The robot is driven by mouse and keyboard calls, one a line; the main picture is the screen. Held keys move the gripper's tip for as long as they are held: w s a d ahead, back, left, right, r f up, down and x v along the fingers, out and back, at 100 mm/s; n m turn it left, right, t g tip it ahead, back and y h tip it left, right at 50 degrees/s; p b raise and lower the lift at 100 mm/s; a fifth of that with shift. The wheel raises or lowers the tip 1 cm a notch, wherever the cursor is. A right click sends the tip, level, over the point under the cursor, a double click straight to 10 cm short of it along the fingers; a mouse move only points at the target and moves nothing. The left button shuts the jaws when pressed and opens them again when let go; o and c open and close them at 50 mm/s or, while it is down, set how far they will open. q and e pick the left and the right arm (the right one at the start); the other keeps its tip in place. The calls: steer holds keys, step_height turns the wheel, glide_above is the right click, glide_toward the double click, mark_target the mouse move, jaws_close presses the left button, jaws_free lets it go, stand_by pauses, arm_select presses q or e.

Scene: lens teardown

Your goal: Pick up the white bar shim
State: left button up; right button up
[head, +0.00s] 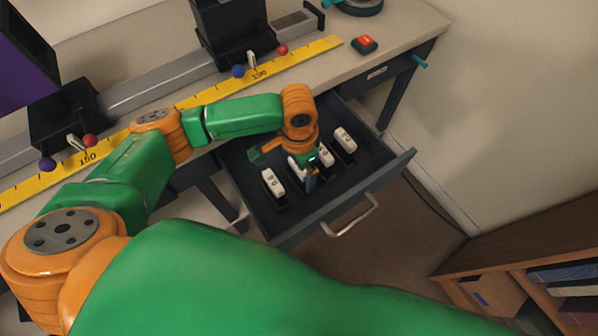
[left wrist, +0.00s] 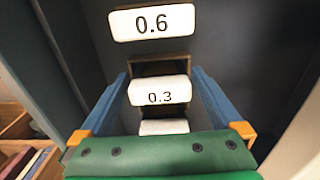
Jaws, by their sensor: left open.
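Several white bar shims lie in a row in the open drawer. In the head view, one is at the left (head: 273,183), one at the right (head: 345,140) and one (head: 326,155) partly behind my left gripper (head: 309,182). In the left wrist view, a white bar marked 0.3 (left wrist: 160,91) sits in a dark holder between the two spread blue fingers of my left gripper (left wrist: 159,74). A bar marked 0.6 (left wrist: 152,22) lies beyond the fingertips. Another white bar (left wrist: 164,127) is mostly hidden by the green gripper body. The left gripper is open, reaching down into the drawer.
The dark drawer (head: 398,165) has raised walls and a front handle (head: 352,218). Above it, the bench carries a yellow ruler (head: 215,92), a rail with dark stands (head: 228,35) and a red-topped block (head: 364,44). A wooden shelf (head: 500,262) stands at lower right.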

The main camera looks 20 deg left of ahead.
arm_select(q)
steer(key=shift+w+f, duration=0.1)
steer(key=shift+f, duration=0.05)
steer(key=c, duration=1.2)
